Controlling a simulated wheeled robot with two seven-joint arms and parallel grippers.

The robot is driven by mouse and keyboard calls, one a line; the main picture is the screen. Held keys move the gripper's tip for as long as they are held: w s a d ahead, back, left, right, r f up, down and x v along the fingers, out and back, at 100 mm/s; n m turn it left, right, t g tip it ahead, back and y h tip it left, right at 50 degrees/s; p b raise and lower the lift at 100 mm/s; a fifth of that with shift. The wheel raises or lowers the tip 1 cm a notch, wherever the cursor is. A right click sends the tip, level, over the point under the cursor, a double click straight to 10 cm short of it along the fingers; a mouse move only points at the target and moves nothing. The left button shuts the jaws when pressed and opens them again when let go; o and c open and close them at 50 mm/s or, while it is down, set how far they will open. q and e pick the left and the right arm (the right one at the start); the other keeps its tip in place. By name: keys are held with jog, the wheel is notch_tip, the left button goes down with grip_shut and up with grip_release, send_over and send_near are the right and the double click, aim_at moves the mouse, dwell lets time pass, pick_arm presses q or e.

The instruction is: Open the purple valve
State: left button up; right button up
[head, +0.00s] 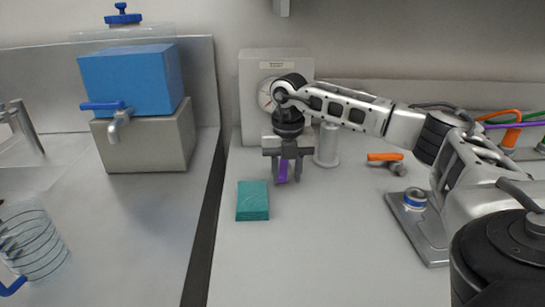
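The purple valve handle (283,171) shows at the foot of the grey box with a round gauge, pointing down toward the bench. My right gripper (285,173) reaches in from the right and points down in front of the box. Its fingers are spread, with the purple handle between or just behind them. I cannot tell whether a finger touches it. The valve's body is hidden behind the gripper. My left gripper is out of view.
The grey gauge box (254,97) stands against the wall. A green block (252,201) lies in front of it. An orange-handled valve (385,157) is to the right. A blue tank (130,80) and clear jug (32,242) stand left.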

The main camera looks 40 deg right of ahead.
jog(key=c, duration=0.3)
jog(key=shift+c, duration=0.2)
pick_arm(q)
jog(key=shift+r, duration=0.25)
pick_arm(e)
jog(key=shift+s+d, duration=0.1)
jog(key=shift+d, duration=0.05)
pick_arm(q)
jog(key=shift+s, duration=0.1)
pick_arm(e)
jog(key=shift+o, duration=1.2)
pick_arm(q)
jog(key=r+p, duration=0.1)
jog(key=p, duration=0.2)
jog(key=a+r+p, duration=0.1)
jog(key=p, duration=0.3)
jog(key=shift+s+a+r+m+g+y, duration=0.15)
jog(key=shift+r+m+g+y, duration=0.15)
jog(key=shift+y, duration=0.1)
pick_arm(e)
notch_tip(320, 180, up, 8)
jog(key=shift+s+d, duration=0.15)
